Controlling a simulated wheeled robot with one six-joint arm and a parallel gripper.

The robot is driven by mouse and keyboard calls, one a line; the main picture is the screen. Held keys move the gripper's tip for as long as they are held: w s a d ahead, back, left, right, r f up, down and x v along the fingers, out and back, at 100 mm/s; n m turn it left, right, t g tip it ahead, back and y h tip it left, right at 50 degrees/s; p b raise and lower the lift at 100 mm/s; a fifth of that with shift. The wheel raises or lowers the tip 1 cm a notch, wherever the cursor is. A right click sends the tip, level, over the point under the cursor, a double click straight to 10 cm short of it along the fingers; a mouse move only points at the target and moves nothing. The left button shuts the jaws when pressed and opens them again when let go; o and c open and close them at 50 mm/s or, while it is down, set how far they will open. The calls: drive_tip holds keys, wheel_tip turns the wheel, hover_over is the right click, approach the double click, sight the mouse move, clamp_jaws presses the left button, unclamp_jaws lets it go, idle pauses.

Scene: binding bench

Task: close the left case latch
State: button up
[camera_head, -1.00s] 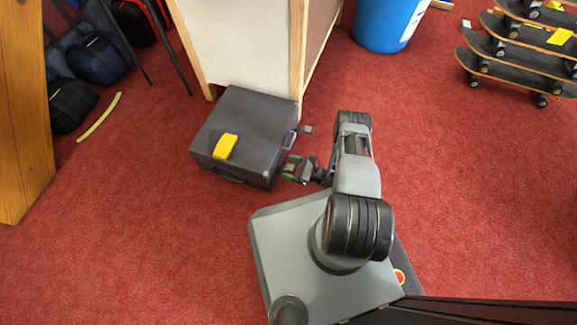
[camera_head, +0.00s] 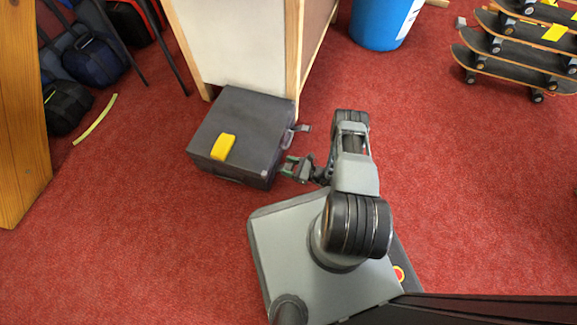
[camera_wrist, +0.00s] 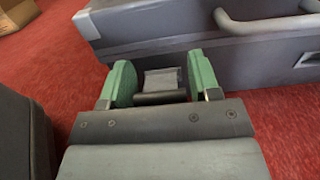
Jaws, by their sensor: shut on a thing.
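The dark grey case (camera_head: 240,125) lies flat on the red carpet, and its front side also fills the top of the wrist view (camera_wrist: 150,22). My gripper (camera_head: 288,168) is at the near end of that front side. In the wrist view my gripper's green-padded fingers (camera_wrist: 161,82) stand on either side of the grey left latch (camera_wrist: 160,82), shut on it. The latch's flap sticks out from the case toward me, and its hinge end is hard to see. The carry handle (camera_wrist: 265,23) is right of the fingers. The other latch (camera_head: 304,128) sticks out beyond the handle.
A yellow object (camera_head: 223,147) lies on the case lid. A white wood-edged cabinet (camera_head: 235,45) stands right behind the case. A blue bin (camera_head: 382,22) and stacked skateboards (camera_head: 515,55) are farther right. Bags (camera_head: 92,60) are at the left.

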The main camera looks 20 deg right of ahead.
sight(274, 161)
drive_tip(key=shift+w+a+r+h+p, duration=0.1)
drive_tip(key=shift+r+h+p, duration=0.3)
drive_tip(key=shift+p, duration=0.5)
drive_tip(key=g+p, duration=0.1)
drive_tip(key=r+h+p, duration=0.1)
drive_tip(key=p, duration=0.1)
drive_tip(key=shift+w+a+g+h, duration=0.25)
drive_tip(key=shift+a+g+h, duration=0.05)
drive_tip(key=shift+a+g, duration=0.1)
drive_tip(key=shift+w+a+g+h+p, duration=0.35)
drive_tip(key=shift+a+g+h+p, duration=0.25)
drive_tip(key=shift+p, duration=0.15)
drive_tip(key=shift+w+a, duration=0.1)
drive_tip(key=shift+w, duration=0.1)
drive_tip(key=o, duration=1.3)
